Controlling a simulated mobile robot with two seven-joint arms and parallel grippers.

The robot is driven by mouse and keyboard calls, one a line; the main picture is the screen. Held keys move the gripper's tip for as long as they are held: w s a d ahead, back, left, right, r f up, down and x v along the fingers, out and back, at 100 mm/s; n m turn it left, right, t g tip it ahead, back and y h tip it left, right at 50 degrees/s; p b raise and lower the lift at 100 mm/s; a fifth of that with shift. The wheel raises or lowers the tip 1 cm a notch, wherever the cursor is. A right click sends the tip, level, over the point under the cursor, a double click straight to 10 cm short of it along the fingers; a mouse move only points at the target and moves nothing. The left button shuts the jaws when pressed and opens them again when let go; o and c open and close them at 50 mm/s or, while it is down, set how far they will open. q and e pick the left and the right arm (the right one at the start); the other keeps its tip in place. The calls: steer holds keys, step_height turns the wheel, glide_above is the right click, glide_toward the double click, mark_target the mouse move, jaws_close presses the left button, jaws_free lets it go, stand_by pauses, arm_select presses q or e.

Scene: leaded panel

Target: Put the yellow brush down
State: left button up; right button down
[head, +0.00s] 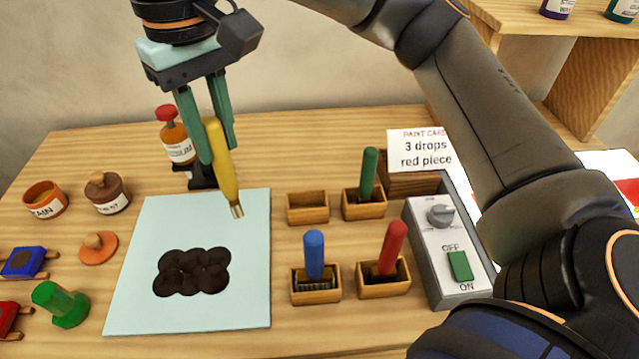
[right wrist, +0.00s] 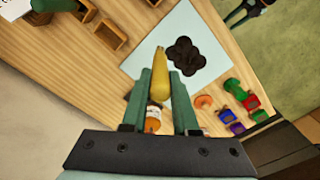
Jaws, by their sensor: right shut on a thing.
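My right gripper (head: 206,118) is shut on the yellow brush (head: 221,168), gripping its handle. The brush hangs tip down, slightly tilted, over the upper right part of the pale blue board (head: 140,310). It also shows between the fingers in the right wrist view (right wrist: 161,76). An empty wooden holder (head: 307,208) stands right of the board. Green (head: 369,172), blue (head: 314,255) and red (head: 392,246) brushes stand in the other holders. What looks like my left gripper (right wrist: 240,14) shows at the top of the right wrist view, its fingers apart.
A dark blotch (head: 192,272) lies on the board. A bottle with a red cap (head: 175,137) stands behind the gripper. Jars (head: 106,193) and coloured pieces stand at left. A grey switch box (head: 452,240) and a paint card (head: 421,150) stand at right.

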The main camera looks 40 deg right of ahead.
steer(key=shift+d, duration=0.2)
steer(key=w+d+f+b, duration=0.1)
steer(key=w+d+f, duration=0.1)
steer(key=d+f, duration=1.1)
steer(key=shift+w+d+f+b, duration=0.15)
steer(key=shift+d+b, duration=0.1)
steer(key=shift+b, duration=0.1)
steer(key=c, duration=0.8)
jaws_free()
steer(key=shift+o, duration=0.6)
arm_select(q)
steer(key=shift+w+d+f, duration=0.2)
steer(key=shift+d+f, duration=0.2)
steer(key=shift+d, duration=0.1)
